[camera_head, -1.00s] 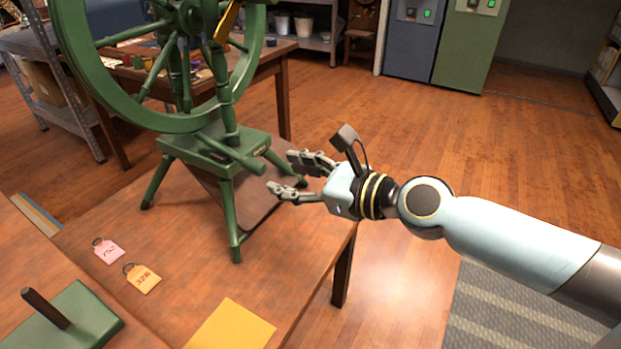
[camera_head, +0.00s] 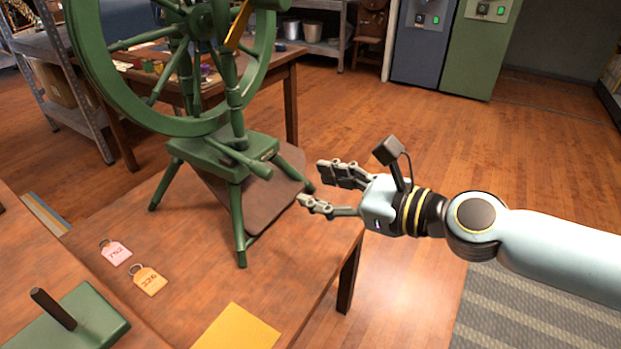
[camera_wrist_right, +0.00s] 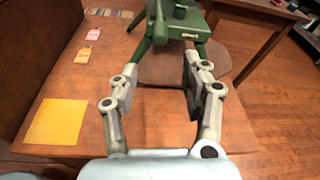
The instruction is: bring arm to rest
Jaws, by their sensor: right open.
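My right gripper (camera_head: 322,190) is open and empty, with its arm coming in from the right in the head view. My left gripper is not in view.
On the table lie a pink tag (camera_head: 116,253), an orange tag (camera_head: 150,281) and a yellow sheet (camera_head: 238,330). A green base with a dark peg (camera_head: 85,325) is at lower left. Open wooden floor (camera_head: 450,130) and a grey striped rug (camera_head: 500,310) lie to the right.

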